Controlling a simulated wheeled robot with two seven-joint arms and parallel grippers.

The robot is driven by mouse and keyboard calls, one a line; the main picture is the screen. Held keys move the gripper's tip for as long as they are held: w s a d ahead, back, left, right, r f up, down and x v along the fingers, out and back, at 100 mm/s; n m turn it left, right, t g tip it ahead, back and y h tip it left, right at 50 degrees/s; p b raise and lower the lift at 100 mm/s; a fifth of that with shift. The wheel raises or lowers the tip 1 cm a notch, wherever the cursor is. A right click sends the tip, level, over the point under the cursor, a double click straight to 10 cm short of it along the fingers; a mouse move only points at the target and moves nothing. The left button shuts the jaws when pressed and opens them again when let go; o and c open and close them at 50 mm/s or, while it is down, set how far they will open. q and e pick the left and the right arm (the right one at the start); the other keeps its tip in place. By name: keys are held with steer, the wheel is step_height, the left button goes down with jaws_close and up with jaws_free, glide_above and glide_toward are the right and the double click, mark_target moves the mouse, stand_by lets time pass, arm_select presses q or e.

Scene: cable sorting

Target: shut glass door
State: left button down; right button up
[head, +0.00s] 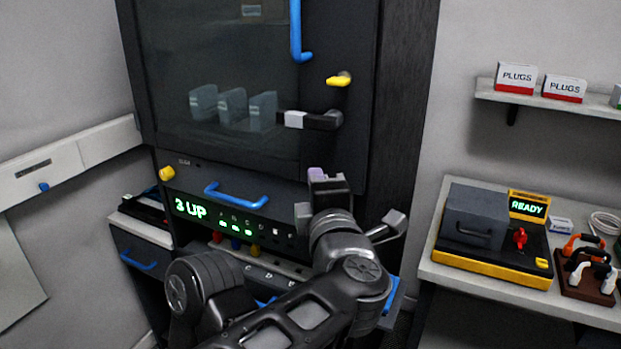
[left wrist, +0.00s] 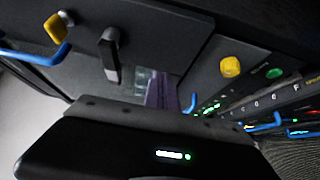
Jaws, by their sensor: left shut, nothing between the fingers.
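The glass door (head: 225,60) is the dark framed pane on the front of the black cabinet. A blue vertical handle (head: 296,35), a yellow knob (head: 339,80) and a dark lever with a pale grey end (head: 312,119) are at its right side. I cannot tell whether the door is fully closed against its frame. My left gripper (head: 317,174) is shut and empty, below the lever, in front of the cabinet's lower edge. In the left wrist view its purple fingers (left wrist: 162,92) point towards the dark front, with the lever (left wrist: 110,58) to their left. My right gripper is not in view.
At right, a bench (head: 470,277) holds a grey box and a "READY" sign (head: 528,206). A shelf (head: 550,100) carries "PLUGS" boxes.

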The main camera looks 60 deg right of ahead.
arm_select(q)
steer(key=s+a, duration=0.1)
steer(key=s, duration=0.5)
steer(key=shift+b, duration=0.4)
